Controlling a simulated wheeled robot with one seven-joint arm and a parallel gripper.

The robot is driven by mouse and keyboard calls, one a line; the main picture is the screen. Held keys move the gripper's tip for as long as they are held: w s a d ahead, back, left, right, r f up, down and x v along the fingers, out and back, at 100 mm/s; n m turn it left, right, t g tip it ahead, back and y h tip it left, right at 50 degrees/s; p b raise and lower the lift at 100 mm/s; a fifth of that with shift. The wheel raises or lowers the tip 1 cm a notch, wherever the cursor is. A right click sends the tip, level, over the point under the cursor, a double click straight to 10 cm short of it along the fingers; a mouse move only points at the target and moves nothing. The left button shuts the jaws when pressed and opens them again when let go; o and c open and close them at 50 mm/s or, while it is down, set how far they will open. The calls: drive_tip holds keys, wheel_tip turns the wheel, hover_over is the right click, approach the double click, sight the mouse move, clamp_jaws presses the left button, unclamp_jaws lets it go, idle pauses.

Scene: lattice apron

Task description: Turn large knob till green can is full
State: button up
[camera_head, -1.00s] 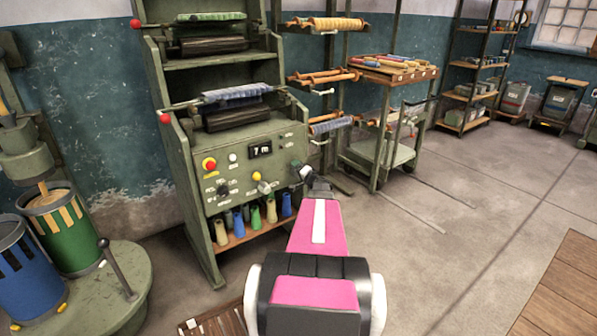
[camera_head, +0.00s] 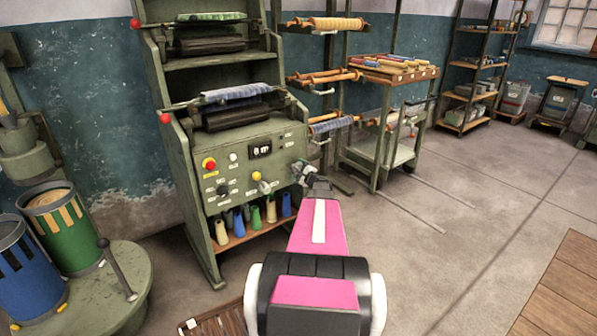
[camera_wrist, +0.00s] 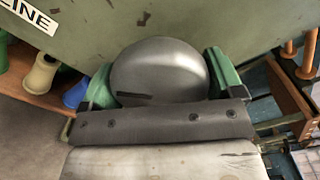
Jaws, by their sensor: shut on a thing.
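The large knob (camera_wrist: 160,72) is a smooth grey dome that fills the middle of the wrist view. My gripper (camera_wrist: 158,88) is shut on it, with a green finger on each side. In the head view my gripper (camera_head: 307,174) is at the right end of the machine's green control panel and hides the knob. The green can (camera_head: 72,238) stands at the left on a round green base, beside a blue can (camera_head: 28,272). Pale beige material shows inside the green can's top, near the rim.
The panel has a small display (camera_head: 260,149) that seems to read 8 m, a red button (camera_head: 209,163) and smaller knobs. Coloured cones (camera_head: 254,217) stand on a shelf below it. A cart (camera_head: 385,150) stands to the right. The floor at right is open.

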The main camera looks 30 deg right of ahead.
drive_tip(key=m, duration=0.3)
drive_tip(key=shift+f+m, duration=0.1)
drive_tip(key=shift+m, duration=2.1)
drive_tip(key=o, duration=0.7)
drive_tip(key=shift+s, duration=0.1)
drive_tip(key=s, duration=1)
drive_tip(key=shift+s+d, duration=0.35)
drive_tip(key=shift+d, duration=0.1)
